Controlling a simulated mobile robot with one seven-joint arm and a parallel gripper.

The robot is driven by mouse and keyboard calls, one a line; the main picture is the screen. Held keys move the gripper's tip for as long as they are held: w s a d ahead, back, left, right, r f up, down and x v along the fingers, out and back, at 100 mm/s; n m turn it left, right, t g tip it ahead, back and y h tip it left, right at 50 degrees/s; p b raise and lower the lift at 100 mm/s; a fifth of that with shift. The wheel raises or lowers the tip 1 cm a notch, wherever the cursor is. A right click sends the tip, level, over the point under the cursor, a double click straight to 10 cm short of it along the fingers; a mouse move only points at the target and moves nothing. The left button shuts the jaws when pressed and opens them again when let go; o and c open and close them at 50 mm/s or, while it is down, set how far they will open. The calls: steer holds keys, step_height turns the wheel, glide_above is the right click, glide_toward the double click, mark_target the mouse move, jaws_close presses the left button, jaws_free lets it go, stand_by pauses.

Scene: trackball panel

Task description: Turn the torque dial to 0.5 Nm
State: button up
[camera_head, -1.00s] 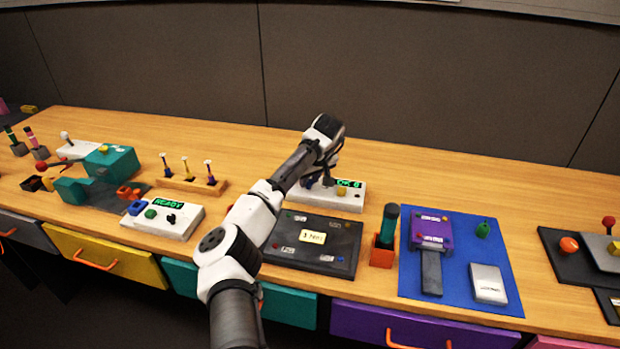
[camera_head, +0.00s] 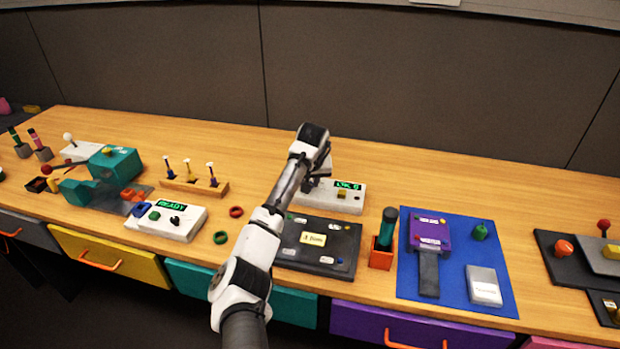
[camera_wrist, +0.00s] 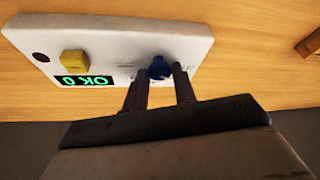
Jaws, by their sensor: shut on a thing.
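A white control box (camera_head: 347,203) stands on the bench behind the dark panel. It has a green-lit display (camera_head: 347,185), a yellow button (camera_wrist: 74,63) and a blue dial (camera_wrist: 160,68). In the wrist view the display (camera_wrist: 86,81) appears upside down and reads "OK 0". My gripper (camera_wrist: 161,73) is shut on the blue dial, with one finger on each side of it. The dial's pointer and scale marks are too small or hidden to read. In the head view my gripper (camera_head: 312,182) is at the left end of the box, and my wrist hides the dial.
A dark panel with a yellow label (camera_head: 313,239) lies in front of the box. A teal-handled tool in an orange holder (camera_head: 382,258) and a blue mat (camera_head: 455,285) are to the right. A white "READY" box (camera_head: 180,226) and red (camera_head: 236,211) and green rings (camera_head: 221,237) are to the left.

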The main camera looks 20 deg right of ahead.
steer(key=shift+a+m+h+p, duration=0.1)
steer(key=shift+m+h+p, duration=0.35)
steer(key=shift+m, duration=0.85)
steer(key=shift+w, duration=0.1)
steer(key=o, duration=1)
steer(key=shift+r, duration=0.1)
steer(key=b+v, duration=0.3)
steer(key=v, duration=1)
steer(key=shift+a+r, duration=0.25)
steer(key=shift+r, duration=0.05)
